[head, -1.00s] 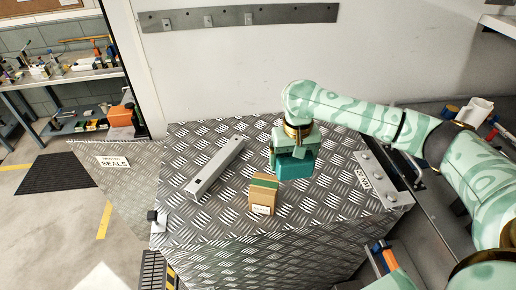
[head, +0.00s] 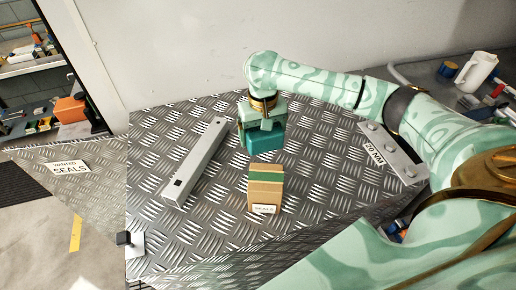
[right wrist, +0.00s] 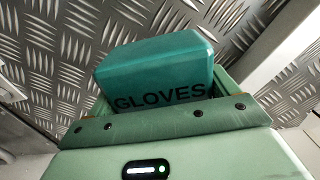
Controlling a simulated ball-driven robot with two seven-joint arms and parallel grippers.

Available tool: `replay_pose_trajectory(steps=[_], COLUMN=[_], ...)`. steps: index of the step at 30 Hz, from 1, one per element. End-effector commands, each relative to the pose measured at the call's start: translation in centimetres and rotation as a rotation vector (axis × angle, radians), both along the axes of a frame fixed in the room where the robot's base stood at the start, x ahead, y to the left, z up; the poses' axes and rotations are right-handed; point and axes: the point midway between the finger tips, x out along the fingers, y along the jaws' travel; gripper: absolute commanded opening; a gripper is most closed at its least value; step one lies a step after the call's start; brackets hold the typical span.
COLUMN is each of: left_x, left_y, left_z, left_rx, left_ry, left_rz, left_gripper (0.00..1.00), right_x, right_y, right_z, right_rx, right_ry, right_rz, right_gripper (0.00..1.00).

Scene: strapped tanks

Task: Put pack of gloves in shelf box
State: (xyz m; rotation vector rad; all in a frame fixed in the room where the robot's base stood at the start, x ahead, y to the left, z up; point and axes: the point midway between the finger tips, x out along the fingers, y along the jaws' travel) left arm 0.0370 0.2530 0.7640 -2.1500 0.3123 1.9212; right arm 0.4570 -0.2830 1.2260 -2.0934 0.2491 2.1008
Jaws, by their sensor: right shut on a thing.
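The teal pack of gloves (head: 264,138) is in my right gripper (head: 263,126), over the chequered metal top behind the cardboard box. In the right wrist view the pack (right wrist: 155,62) shows the word GLOVES, between the fingers of the gripper (right wrist: 160,100). I cannot tell how high it is above the metal. An orange box (head: 68,110) stands on the shelving at the far left, well away from the pack; I cannot tell whether it is the shelf box. My left gripper is not in view.
A cardboard box labelled SEALS (head: 265,190) stands on the chequered top (head: 200,240). A grey metal bar (head: 197,160) lies to its left, and a plate marked 20 NM (head: 392,152) is at right. A white jug (head: 480,70) stands at the far right.

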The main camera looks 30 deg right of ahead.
Motion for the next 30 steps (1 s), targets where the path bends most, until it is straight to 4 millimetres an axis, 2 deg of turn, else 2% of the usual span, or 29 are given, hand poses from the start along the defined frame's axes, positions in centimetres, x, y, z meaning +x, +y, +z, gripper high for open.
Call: replay_pose_trajectory(steps=[1,8,13,24,25,26,30], left_x=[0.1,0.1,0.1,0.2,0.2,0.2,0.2], left_y=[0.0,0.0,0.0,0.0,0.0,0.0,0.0], left_z=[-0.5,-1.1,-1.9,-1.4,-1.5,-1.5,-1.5], left_rx=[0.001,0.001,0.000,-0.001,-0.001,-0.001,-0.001], left_ry=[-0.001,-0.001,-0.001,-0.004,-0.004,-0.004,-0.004], left_rz=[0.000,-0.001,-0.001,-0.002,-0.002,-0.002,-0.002], left_gripper=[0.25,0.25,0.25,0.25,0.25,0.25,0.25], right_x=[0.0,0.0,0.0,0.0,0.0,0.0,0.0], right_y=[0.0,0.0,0.0,0.0,0.0,0.0,0.0], right_z=[-1.2,-3.6,-6.2,-6.5,-6.5,-6.5,-6.6], right_rx=[0.001,0.000,0.001,0.001,0.001,0.001,0.001], right_ry=[0.002,-0.001,-0.001,-0.002,-0.002,-0.002,-0.002], right_rz=[0.000,0.000,-0.001,0.001,0.001,0.001,0.001], right_gripper=[0.57,0.57,0.57,0.57,0.95,1.00,1.00])
